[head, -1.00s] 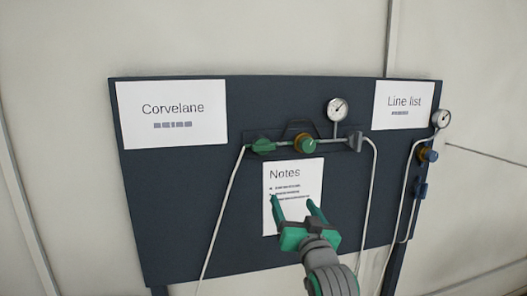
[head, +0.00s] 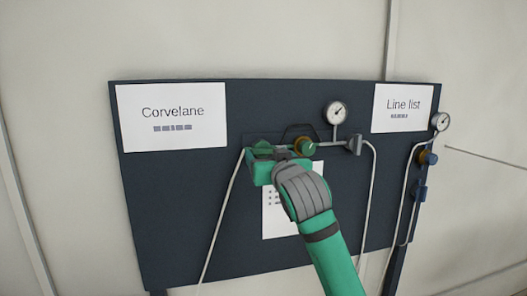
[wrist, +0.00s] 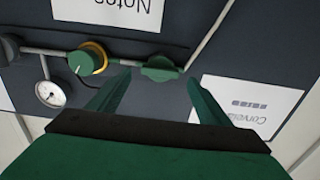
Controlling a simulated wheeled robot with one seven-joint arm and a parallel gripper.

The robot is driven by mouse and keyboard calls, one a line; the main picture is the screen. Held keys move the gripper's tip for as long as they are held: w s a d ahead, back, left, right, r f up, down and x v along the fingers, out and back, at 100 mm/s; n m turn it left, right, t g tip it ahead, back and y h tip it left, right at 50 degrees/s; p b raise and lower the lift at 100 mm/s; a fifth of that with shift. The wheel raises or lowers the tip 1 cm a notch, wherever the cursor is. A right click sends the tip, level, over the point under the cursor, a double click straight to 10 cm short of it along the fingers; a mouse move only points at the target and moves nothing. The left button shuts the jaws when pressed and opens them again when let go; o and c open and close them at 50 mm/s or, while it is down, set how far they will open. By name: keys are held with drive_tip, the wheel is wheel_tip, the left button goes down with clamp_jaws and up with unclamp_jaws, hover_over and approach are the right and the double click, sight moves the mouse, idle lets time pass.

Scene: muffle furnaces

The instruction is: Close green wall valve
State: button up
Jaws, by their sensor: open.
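The green wall valve has a small green lever handle (head: 262,144) at the left end of a horizontal pipe on the dark panel. In the head view my gripper (head: 266,157) is in front of it and hides its lower part. In the wrist view the green handle (wrist: 161,69) lies just beyond and between my two fingertips (wrist: 158,80). The fingers are apart and nothing is between them. I cannot tell whether a finger touches the handle.
A grey handle (head: 354,145) is at the pipe's right end. A blue knob (head: 429,157) is on the panel's right edge. Paper signs (head: 172,135) hang flat on the panel.

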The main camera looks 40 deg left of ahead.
sight(264, 151)
drive_tip(key=shift+x, duration=2.75)
drive_tip(key=shift+c, duration=0.4)
drive_tip(key=c, duration=1)
